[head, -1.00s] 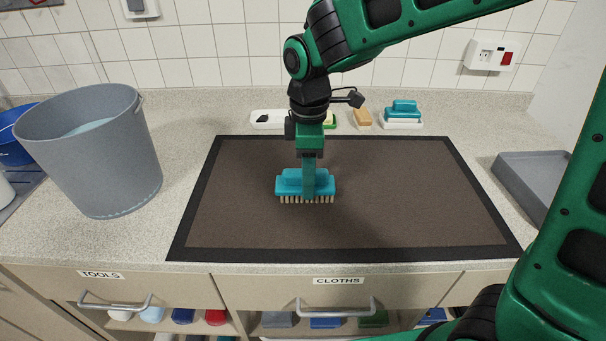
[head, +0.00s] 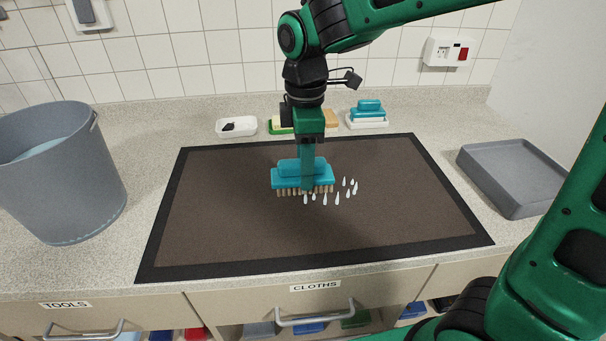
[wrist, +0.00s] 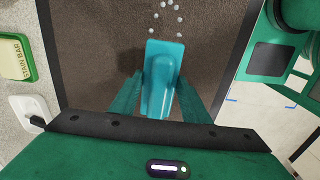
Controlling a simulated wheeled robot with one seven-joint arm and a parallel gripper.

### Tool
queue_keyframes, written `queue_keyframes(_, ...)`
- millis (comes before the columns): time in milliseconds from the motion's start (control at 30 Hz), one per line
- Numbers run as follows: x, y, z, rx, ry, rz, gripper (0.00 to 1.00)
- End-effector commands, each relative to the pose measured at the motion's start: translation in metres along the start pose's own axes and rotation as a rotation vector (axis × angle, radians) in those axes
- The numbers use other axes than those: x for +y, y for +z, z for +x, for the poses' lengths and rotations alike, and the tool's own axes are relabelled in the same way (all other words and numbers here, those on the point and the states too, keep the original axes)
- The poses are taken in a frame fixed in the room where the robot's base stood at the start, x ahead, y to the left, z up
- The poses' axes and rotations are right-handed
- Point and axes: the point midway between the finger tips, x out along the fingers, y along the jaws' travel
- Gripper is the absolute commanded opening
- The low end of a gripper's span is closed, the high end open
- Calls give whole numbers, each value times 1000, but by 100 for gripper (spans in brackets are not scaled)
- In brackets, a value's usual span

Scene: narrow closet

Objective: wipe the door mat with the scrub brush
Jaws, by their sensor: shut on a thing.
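The door mat (head: 225,220) lies flat on the counter, brown with a black border. My gripper (head: 307,180) is shut on the teal scrub brush (head: 290,180), with its tan bristles pointing down at the mat's middle. Whether the bristles touch the mat is hard to tell. Several white drops show at the brush's right side in the head view. In the wrist view the brush (wrist: 160,80) sits between the two green fingers (wrist: 160,98), with several pale drops beyond its far end.
A grey bucket (head: 65,190) with liquid stands at the left. A grey tray (head: 515,175) is at the right. Behind the mat are a white dish (head: 237,127), a stain bar (wrist: 15,58) and a second teal brush (head: 368,108) on a white base. Labelled drawers are below.

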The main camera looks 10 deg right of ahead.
Motion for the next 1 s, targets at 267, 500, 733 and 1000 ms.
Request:
queue_keyframes(267,0,-1,-26,2,2,-2,7)
queue_keyframes(500,-1,-2,-43,2,2,-3,7)
queue_keyframes(733,-1,-1,-44,1,2,-3,7)
queue_keyframes(1000,-1,-1,-44,1,2,-3,7)
